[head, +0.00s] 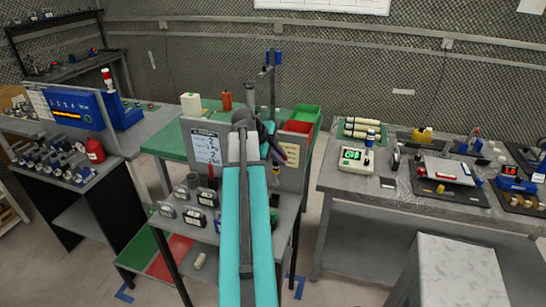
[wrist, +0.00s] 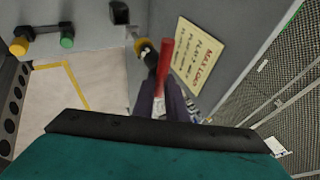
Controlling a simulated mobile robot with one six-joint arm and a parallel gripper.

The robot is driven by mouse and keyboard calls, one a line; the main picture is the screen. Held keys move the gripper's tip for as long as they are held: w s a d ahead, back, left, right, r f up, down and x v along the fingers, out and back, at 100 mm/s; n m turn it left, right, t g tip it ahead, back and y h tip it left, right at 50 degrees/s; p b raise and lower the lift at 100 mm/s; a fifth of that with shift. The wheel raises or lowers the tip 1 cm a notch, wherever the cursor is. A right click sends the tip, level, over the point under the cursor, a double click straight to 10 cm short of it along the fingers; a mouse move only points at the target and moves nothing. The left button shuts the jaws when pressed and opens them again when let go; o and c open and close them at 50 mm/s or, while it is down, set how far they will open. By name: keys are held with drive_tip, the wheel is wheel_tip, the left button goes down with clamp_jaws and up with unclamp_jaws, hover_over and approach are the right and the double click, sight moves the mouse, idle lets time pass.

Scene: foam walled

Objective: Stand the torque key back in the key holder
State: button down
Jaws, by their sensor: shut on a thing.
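In the wrist view my gripper (wrist: 161,98) is shut on a red bar-like thing (wrist: 165,58), which I take to be the torque key. Its red part sticks out past the dark fingers, close to a grey upright panel. A black and yellow round-ended piece (wrist: 147,52) shows just left of it; whether they touch, I cannot tell. In the head view my gripper (head: 273,144) is at the grey panel above the middle bench, and the key is mostly hidden by my arm. I cannot tell for sure which fitting is the key holder.
In the wrist view, a yellow knob (wrist: 19,46), a green knob (wrist: 67,40) and a black block (wrist: 119,12) are on the grey surface. A yellow notice (wrist: 199,53) is right of the key. In the head view, gauges (head: 200,198) and a red bin (head: 298,126) are near my arm.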

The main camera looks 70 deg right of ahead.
sight(276, 170)
drive_tip(key=shift+w+b, duration=0.15)
drive_tip(key=shift+b, duration=0.3)
drive_tip(key=shift+f+b, duration=2.1)
drive_tip(key=shift+f, duration=0.75)
drive_tip(key=shift+b, duration=0.85)
idle(0.5)
